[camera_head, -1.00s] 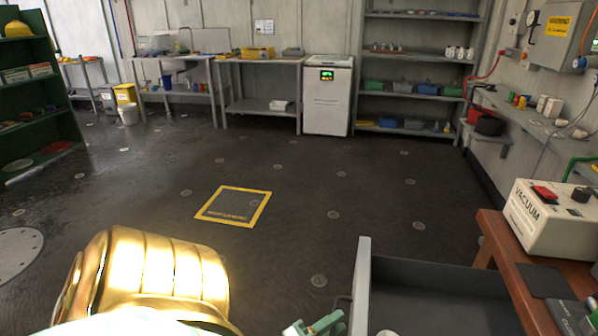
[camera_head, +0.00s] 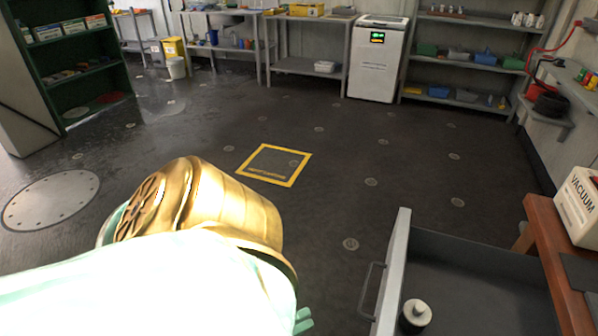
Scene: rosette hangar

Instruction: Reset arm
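My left arm, with a pale green sleeve and a large gold joint, fills the lower left of the head view. Only a small green piece of my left gripper (camera_head: 303,321) shows past the arm, at the bottom edge. It is left of the open grey drawer (camera_head: 399,265) and apart from its handle (camera_head: 371,291). Its fingers are mostly hidden, so open or shut cannot be told. My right gripper is out of view. A small round item (camera_head: 416,314), pale on top and dark below, is in the drawer.
A wooden bench (camera_head: 556,262) with a white vacuum box (camera_head: 580,205) stands at right. A yellow-framed floor square (camera_head: 274,165) lies in the open, dark floor. Shelves, tables and a white cabinet (camera_head: 378,62) line the back; a green shelf (camera_head: 75,55) stands left.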

